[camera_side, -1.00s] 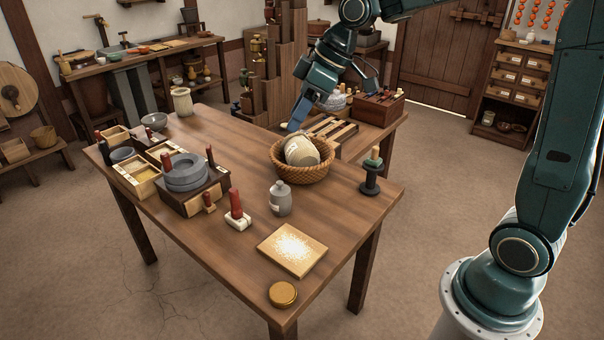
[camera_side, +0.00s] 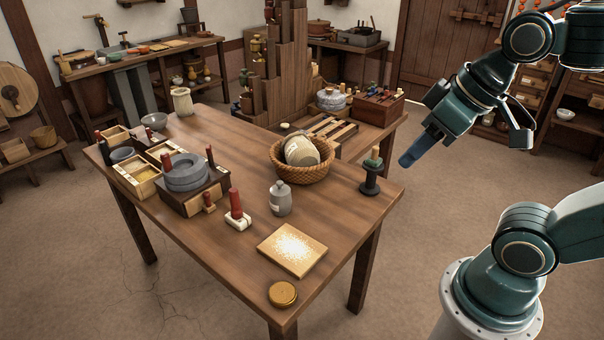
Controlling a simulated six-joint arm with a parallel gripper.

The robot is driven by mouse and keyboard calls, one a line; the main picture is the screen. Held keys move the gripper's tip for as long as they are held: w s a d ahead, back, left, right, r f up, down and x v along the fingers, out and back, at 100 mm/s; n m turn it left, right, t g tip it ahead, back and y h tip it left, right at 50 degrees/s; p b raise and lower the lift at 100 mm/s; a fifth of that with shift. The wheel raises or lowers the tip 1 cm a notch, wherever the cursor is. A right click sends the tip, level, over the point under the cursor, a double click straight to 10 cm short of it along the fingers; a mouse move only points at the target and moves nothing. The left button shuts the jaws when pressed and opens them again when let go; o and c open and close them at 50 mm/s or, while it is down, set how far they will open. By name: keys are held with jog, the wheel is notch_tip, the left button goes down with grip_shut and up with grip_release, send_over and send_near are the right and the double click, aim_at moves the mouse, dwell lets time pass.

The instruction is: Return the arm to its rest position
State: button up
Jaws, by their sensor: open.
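My gripper (camera_side: 466,148) is in the upper right, off the right edge of the table and above the floor. It is open, with its blue-tipped finger pointing down and left and the other finger to the right. I see nothing between the fingers. My arm reaches up out of the picture at the right and folds back over its white base. The wooden table (camera_side: 225,232) stands clear of the gripper. A wicker basket (camera_side: 318,172) on it holds a pale rounded item (camera_side: 300,150).
A dark spool-like stand (camera_side: 370,178) is at the table's right edge, nearest my gripper. A grey lidded jar (camera_side: 281,198), a flour-dusted board (camera_side: 292,250) and a hand quern (camera_side: 186,176) are also on the table. Open floor lies between table and base.

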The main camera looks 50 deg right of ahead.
jog(key=shift+s+d+f, duration=0.15)
jog(key=shift+s+f, duration=0.1)
jog(key=shift+s, duration=0.3)
